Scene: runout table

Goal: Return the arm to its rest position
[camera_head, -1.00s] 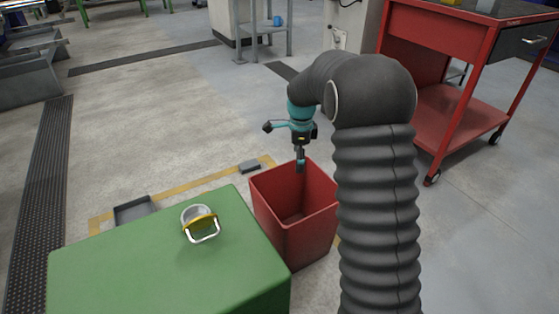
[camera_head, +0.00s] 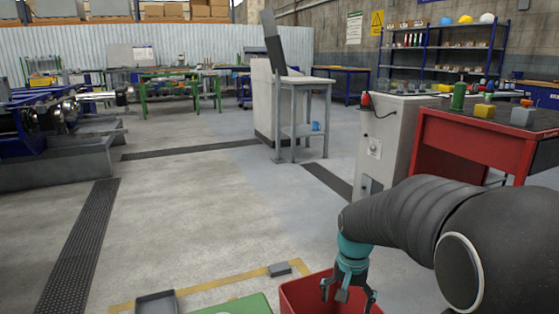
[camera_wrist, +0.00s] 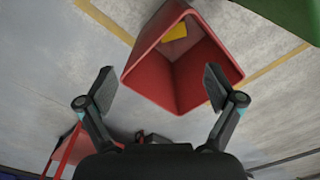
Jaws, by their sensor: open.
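My gripper (camera_head: 348,288) hangs at the end of my dark arm, over the red bin (camera_head: 296,296) at the bottom of the head view. In the wrist view my gripper (camera_wrist: 160,84) has its two fingers spread wide, with nothing between them. The red bin (camera_wrist: 150,72) opens below and ahead of the fingers there. A small yellow thing (camera_wrist: 175,32) shows inside the bin; I cannot tell what it is.
A green surface (camera_head: 250,305) is left of the bin, mostly cut off. A red cart (camera_head: 470,150) with several items stands at the right, beside a grey cabinet (camera_head: 385,150). A grey stand (camera_head: 305,110) is farther back. The floor at left centre is clear.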

